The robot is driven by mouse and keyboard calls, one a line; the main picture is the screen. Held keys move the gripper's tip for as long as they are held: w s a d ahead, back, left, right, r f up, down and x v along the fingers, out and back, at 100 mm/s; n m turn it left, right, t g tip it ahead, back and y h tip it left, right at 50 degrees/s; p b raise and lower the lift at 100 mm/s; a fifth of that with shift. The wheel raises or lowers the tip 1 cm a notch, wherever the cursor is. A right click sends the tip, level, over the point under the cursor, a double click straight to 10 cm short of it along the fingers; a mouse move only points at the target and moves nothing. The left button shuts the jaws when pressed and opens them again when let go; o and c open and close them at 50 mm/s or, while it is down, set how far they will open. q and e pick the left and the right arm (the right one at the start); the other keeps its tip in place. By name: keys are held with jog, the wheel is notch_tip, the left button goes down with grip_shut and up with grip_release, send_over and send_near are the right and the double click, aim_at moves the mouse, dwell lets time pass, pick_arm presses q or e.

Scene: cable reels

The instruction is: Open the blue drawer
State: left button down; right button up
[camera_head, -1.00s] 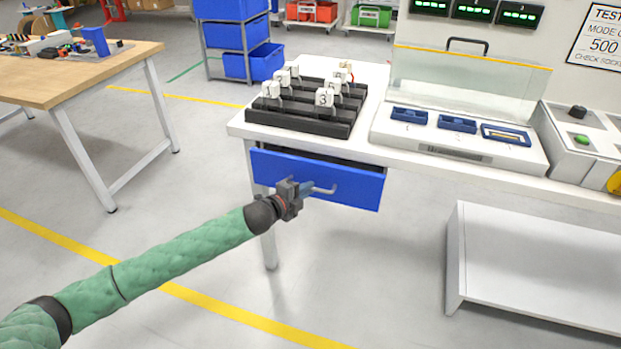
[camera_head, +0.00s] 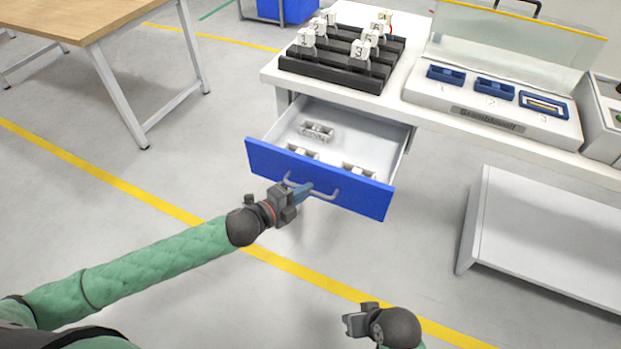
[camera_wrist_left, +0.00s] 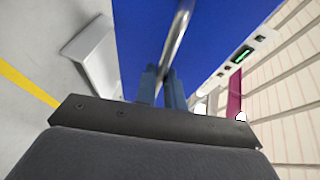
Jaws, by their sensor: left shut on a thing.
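The blue drawer (camera_head: 318,180) under the white workbench is pulled out, and its pale inside shows in the head view. Several small grey-white parts lie in it, one (camera_head: 317,131) towards the back and others behind the front panel. My left gripper (camera_head: 301,192) is at the drawer's front, shut on the metal bar handle (camera_head: 325,193). In the left wrist view the handle (camera_wrist_left: 179,40) runs between the two blue fingers (camera_wrist_left: 162,88), with the blue drawer front behind it. My right gripper (camera_head: 352,322) is low in the head view, away from the drawer; its fingers are unclear.
A black rack (camera_head: 340,68) with numbered white blocks stands on the white workbench (camera_head: 410,115) above the drawer. A station (camera_head: 490,110) with blue sockets is beside it. A white low shelf (camera_head: 540,235) stands at right, a wooden table (camera_head: 85,20) at left. The floor before the drawer is clear.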

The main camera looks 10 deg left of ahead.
pick_arm(q)
jog(key=shift+s+a, duration=0.3)
jog(key=shift+s, duration=0.6)
pick_arm(e)
jog(key=shift+d, duration=0.15)
pick_arm(q)
jog(key=c, duration=1.5)
grip_release()
pick_arm(e)
jog(key=shift+r, duration=0.1)
pick_arm(q)
jog(key=shift+s+a, duration=0.1)
